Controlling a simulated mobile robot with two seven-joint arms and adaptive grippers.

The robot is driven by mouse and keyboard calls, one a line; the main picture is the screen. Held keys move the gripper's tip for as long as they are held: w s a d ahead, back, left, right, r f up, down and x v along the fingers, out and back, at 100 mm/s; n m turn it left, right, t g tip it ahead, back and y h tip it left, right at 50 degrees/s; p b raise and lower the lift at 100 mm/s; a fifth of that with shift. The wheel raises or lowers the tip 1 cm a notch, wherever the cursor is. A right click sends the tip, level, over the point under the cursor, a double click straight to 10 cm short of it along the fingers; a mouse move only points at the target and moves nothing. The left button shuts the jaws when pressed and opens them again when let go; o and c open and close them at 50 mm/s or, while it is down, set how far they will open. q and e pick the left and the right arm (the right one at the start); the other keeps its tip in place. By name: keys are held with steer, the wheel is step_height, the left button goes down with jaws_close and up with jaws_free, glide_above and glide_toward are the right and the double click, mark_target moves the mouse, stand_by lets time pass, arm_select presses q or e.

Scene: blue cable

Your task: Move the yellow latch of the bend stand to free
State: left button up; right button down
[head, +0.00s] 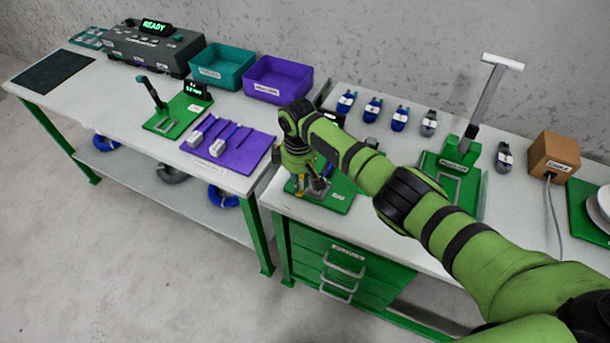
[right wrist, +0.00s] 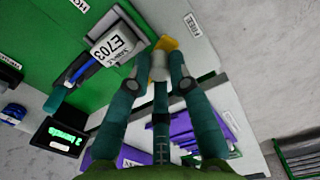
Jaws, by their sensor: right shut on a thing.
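The bend stand (head: 338,203) is a green plate on the right-hand bench, partly hidden behind my right gripper (head: 308,186). In the right wrist view its green surface (right wrist: 25,45) fills the upper left. The yellow latch (right wrist: 168,43) shows at the fingertips of my right gripper (right wrist: 159,68), which is shut on it. The latch is close to a white label that seems to read FREE (right wrist: 193,25). Another label, cut off and starting HO (right wrist: 81,5), is at the top edge. My left gripper is not in view.
A small display (right wrist: 62,136) with green text is at lower left. The purple tray (head: 232,150) is left of the stand; a green lever press (head: 456,170) is to its right.

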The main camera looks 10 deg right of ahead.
steer(key=shift+w+a+m, duration=0.25)
steer(key=shift+a+m, duration=0.15)
steer(key=shift+m, duration=0.75)
steer(key=shift+w+a+m, duration=0.2)
steer(key=shift+a+m, duration=0.2)
steer(key=shift+m, duration=0.75)
steer(key=c, duration=1.1)
jaws_free()
step_height(320, 180, up, 12)
steer(key=shift+a, duration=0.1)
